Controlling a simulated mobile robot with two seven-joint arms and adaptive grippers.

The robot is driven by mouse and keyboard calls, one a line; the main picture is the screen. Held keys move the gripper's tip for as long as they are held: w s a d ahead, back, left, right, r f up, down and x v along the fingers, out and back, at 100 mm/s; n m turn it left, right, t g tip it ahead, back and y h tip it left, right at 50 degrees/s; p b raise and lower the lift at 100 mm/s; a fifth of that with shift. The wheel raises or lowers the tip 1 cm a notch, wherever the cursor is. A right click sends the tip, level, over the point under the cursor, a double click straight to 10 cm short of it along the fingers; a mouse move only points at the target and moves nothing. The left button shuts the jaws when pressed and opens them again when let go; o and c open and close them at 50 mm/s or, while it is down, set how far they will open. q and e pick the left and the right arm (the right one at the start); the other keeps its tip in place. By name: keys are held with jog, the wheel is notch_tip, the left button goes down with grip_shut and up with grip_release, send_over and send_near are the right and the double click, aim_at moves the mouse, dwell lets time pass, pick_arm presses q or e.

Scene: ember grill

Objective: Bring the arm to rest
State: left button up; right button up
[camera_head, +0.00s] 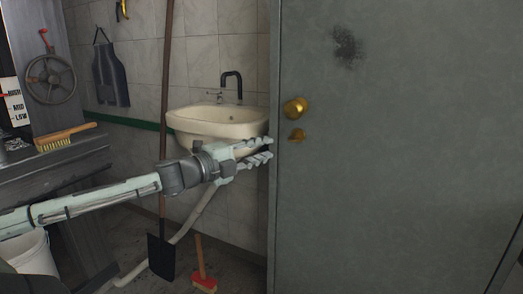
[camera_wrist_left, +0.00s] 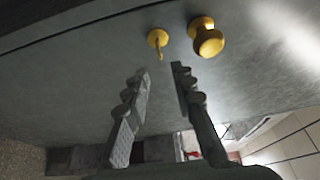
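My left arm reaches in from the left in the head view. Its gripper (camera_head: 264,150) is held out level at the edge of the grey door (camera_head: 400,170), with its two fingers apart and nothing between them. A round brass knob (camera_head: 295,107) and a small brass latch piece (camera_head: 297,135) on the door are just right of the fingertips. In the left wrist view the open fingers (camera_wrist_left: 160,72) point toward the latch piece (camera_wrist_left: 157,39) and the knob (camera_wrist_left: 206,38), apart from both. My right gripper is not in view.
A cream sink (camera_head: 218,120) with a black tap is on the tiled wall behind my gripper. A long-handled shovel (camera_head: 161,255) and a red-headed brush (camera_head: 204,283) stand below. A dark bench (camera_head: 60,170) with a wooden brush (camera_head: 65,138) and a white bucket (camera_head: 35,255) are at left.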

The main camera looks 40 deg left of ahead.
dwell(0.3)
pick_arm(q)
jog(key=s+a+f+n+g+y, duration=0.2)
jog(key=s+a+f+n+y, duration=0.15)
jog(key=f, duration=0.55)
jog(key=s+a+f+n+g+y, duration=0.1)
jog(key=s+a+f+n+y, duration=0.25)
jog(key=f, duration=0.55)
jog(key=s+a+f+n+g+y, duration=0.1)
jog(key=s+a+f+n+g, duration=0.1)
jog(key=a+f+n, duration=0.5)
jog(key=s+d+f+g, duration=0.2)
jog(key=s+d+f, duration=0.15)
jog(key=f, duration=0.55)
jog(key=s+d+f+g, duration=0.2)
jog(key=s+f, duration=0.3)
jog(key=f, duration=0.5)
jog(key=s+d+f+n+g+h, duration=0.1)
jog(key=s+d+f+g, duration=0.1)
jog(key=s+d+f, duration=0.2)
jog(key=s+d+f+n+g+h, duration=0.1)
jog(key=s+d+f, duration=0.3)
jog(key=d+f, duration=0.4)
jog(key=s+d+f+n+g+h, duration=0.2)
jog(key=d+f, duration=0.4)
jog(key=d, duration=0.7)
jog(key=s+g, duration=0.1)
jog(key=s, duration=0.1)
jog(key=shift+s+d+f+g, duration=0.3)
jog(key=shift+f, duration=0.1)
